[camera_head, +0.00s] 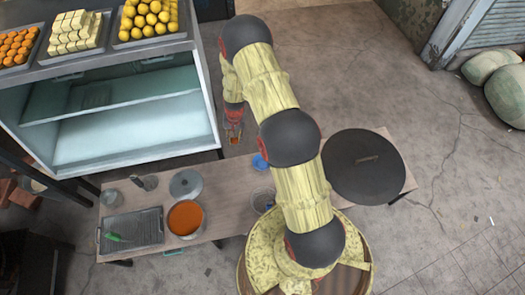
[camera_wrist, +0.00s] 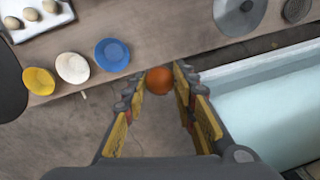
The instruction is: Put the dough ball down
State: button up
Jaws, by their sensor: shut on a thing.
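My gripper (camera_wrist: 160,84) is shut on a round orange-brown ball (camera_wrist: 159,78), the dough ball, which sits between the fingertips in the wrist view. In the head view my gripper (camera_head: 234,132) hangs beside the back edge of the wooden table (camera_head: 225,185), with the ball small and partly hidden at its tips. In the wrist view the ball appears over the gap beside the table edge, not over the tabletop. Its height above the floor is hard to tell.
Yellow, white and blue bowls (camera_wrist: 112,54) and a tray (camera_wrist: 25,38) of pale balls are on the table. A pot of orange liquid (camera_head: 185,218), a lid (camera_head: 186,184) and a wire rack (camera_head: 133,230) stand on its left. A glass cabinet (camera_head: 130,130) is close by.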

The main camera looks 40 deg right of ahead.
jog(key=s+d+f+m+p, duration=0.1)
jog(key=s+d+f+m, duration=0.2)
jog(key=d+f, duration=0.4)
jog(key=s+d+f+m, duration=0.3)
jog(key=d+f, duration=0.1)
jog(key=f, duration=0.5)
jog(key=shift+d+f+b, duration=0.1)
jog(key=shift+f+b, duration=3.35)
jog(key=shift+f, duration=1.95)
jog(key=o, duration=0.9)
notch_tip(320, 180, up, 7)
jog(key=p, duration=0.4)
jog(key=shift+s, duration=0.1)
